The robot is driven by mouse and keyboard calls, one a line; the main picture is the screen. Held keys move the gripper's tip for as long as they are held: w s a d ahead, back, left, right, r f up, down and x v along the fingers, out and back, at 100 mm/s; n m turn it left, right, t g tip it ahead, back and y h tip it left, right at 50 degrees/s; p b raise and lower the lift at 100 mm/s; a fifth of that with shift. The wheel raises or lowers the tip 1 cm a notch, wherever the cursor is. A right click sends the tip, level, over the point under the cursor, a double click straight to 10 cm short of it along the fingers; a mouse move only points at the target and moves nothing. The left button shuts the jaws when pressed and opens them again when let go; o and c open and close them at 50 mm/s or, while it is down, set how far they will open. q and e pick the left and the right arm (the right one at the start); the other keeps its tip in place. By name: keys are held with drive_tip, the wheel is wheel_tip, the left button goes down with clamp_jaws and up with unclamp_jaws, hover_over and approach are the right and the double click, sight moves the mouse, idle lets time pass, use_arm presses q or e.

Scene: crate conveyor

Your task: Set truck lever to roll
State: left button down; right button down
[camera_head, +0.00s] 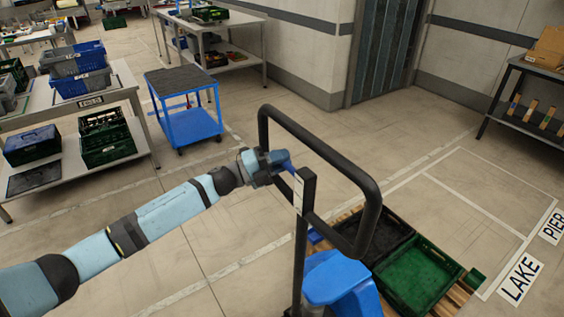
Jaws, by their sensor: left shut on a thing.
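The truck (343,283) is a blue pallet truck with a black loop handle (361,184), standing at the lower middle of the head view. A dark upright post (302,240) rises inside the loop and carries a pale label strip near its top. A small blue lever (287,167) shows beside the top of the post. My left gripper (281,160) reaches in from the left and is shut on the lever. The fingertips partly hide the lever, so its exact setting cannot be read. My right gripper is not in view.
A wooden pallet (458,297) by the truck bears a black crate (388,232) and a green crate (420,275). A blue cart (186,108) stands behind my left arm. Tables with crates are at left. Floor marked LAKE and PIER at right is clear.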

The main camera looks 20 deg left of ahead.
use_arm(q)
drive_tip(key=c, duration=1.3)
unclamp_jaws()
drive_tip(key=shift+c, duration=0.2)
drive_tip(key=b+v, duration=0.2)
drive_tip(key=v, duration=1.2)
drive_tip(key=shift+b, duration=0.4)
drive_tip(key=s+d+f+n+y+p, duration=0.3)
drive_tip(key=s+f+n, duration=0.3)
drive_tip(key=s+n, duration=0.3)
drive_tip(key=s+d+f+n+y+p, duration=0.3)
drive_tip(key=s+d+f+n+y, duration=0.2)
drive_tip(key=s+n, duration=0.3)
drive_tip(key=s+d+f+n+y+p, duration=0.3)
drive_tip(key=s+d+f+n+y, duration=0.1)
drive_tip(key=s+f+n, duration=0.3)
drive_tip(key=s+n+y, duration=0.1)
drive_tip(key=s+n, duration=0.1)
drive_tip(key=s, duration=0.1)
drive_tip(key=shift+s+f+n+g+y, duration=0.25)
drive_tip(key=shift+n+g+y, duration=0.05)
drive_tip(key=shift+g, duration=0.1)
